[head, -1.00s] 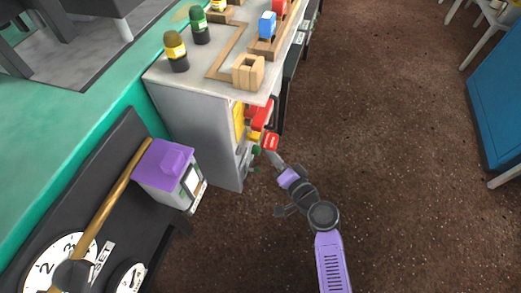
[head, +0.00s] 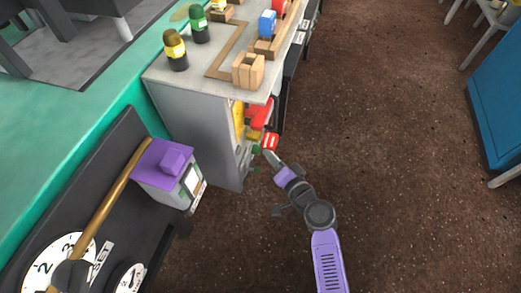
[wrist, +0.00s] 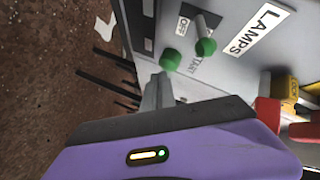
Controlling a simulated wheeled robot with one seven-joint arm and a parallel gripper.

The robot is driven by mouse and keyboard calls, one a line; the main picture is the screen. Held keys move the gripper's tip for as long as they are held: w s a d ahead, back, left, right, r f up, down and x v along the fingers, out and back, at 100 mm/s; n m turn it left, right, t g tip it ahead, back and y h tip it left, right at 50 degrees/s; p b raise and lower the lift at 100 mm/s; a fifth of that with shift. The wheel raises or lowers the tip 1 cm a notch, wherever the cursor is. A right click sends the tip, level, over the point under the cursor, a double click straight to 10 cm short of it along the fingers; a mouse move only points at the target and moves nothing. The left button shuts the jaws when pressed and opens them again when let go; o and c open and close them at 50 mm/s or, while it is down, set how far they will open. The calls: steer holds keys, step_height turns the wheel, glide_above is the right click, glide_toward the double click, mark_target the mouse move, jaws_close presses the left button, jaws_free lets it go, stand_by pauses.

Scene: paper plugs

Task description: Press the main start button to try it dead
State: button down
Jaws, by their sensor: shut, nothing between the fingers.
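A round green button (wrist: 171,60) stands out from the grey panel beside a label that reads START, partly hidden. It shows small in the head view (head: 256,149). My gripper (wrist: 158,82) is shut and empty, its fingertips right beside the green button. I cannot tell whether they touch it. In the head view my gripper (head: 267,154) points at the front of the grey cabinet (head: 210,125) from the right.
A green-tipped lever (wrist: 205,46) sits close to the button, near an OFF mark and a LAMPS label (wrist: 258,30). Red and yellow parts (wrist: 285,90) stick out nearby. A purple-topped box (head: 165,165) stands left. The brown floor (head: 400,150) is open on the right.

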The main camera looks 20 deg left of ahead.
steer(key=shift+a, duration=0.5)
stand_by(0.9)
steer(key=shift+d+b, duration=0.3)
steer(key=shift+d, duration=0.6)
steer(key=shift+s+d+b, duration=0.1)
steer(key=shift+d+b, duration=0.5)
steer(key=shift+d, duration=1.95)
